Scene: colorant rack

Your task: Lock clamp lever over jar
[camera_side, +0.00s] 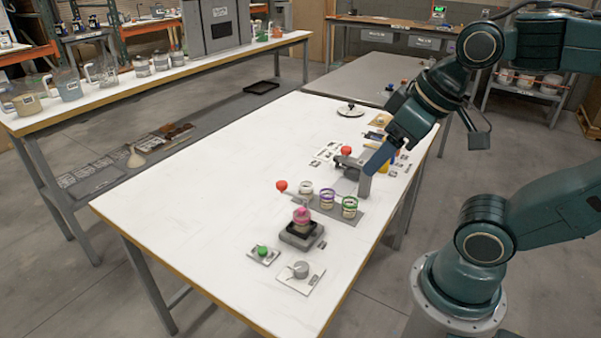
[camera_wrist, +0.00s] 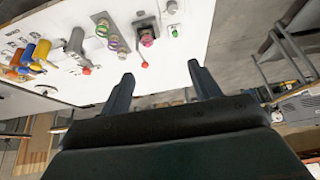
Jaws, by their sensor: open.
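A jar with a pink lid (camera_side: 302,214) sits on a dark clamp base (camera_side: 301,237) near the front of the white table. It also shows in the wrist view (camera_wrist: 147,39). The clamp lever's red ball knob (camera_side: 281,186) is raised behind and left of the jar. In the wrist view the knob (camera_wrist: 144,65) lies just below the jar, apart from it. My gripper (camera_side: 375,165) is to the right of and behind the jar, above the table. In the wrist view its two fingers (camera_wrist: 162,84) are spread, with nothing between them.
Several jars with coloured bands (camera_side: 327,200) stand on a grey rack behind the clamp. A grey device with a second red knob (camera_side: 346,150) stands close to my gripper. The table's left is clear.

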